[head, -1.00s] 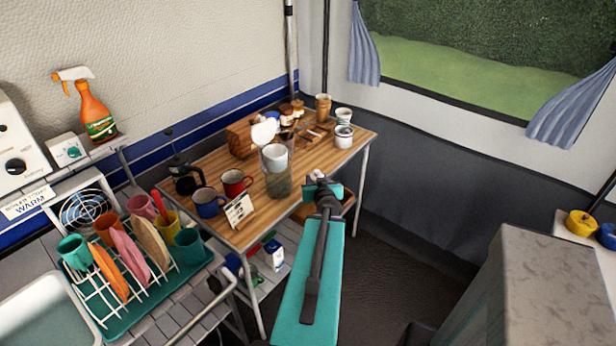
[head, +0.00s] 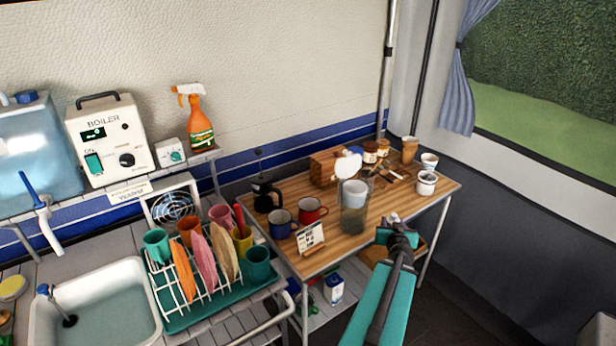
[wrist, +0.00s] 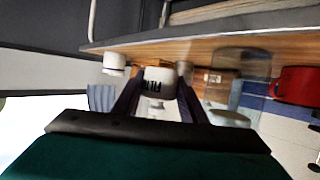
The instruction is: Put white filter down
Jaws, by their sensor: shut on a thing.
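The white filter (wrist: 158,77), a small white piece with dark lettering, is between my fingers in the wrist view. My gripper (wrist: 157,88) is shut on it. In the head view my gripper (head: 392,228) is at the front right of the wooden table (head: 378,213), and only a small white bit of the filter (head: 393,218) shows past it. Most of the filter is hidden there by my gripper. I cannot tell its exact height above the tabletop.
A clear glass vessel (head: 352,221) with a white cup-like top (head: 354,192) stands left of my gripper. Red (head: 311,210) and blue (head: 281,223) mugs and a small card (head: 310,237) are further left. White cups (head: 426,184) stand at the right end.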

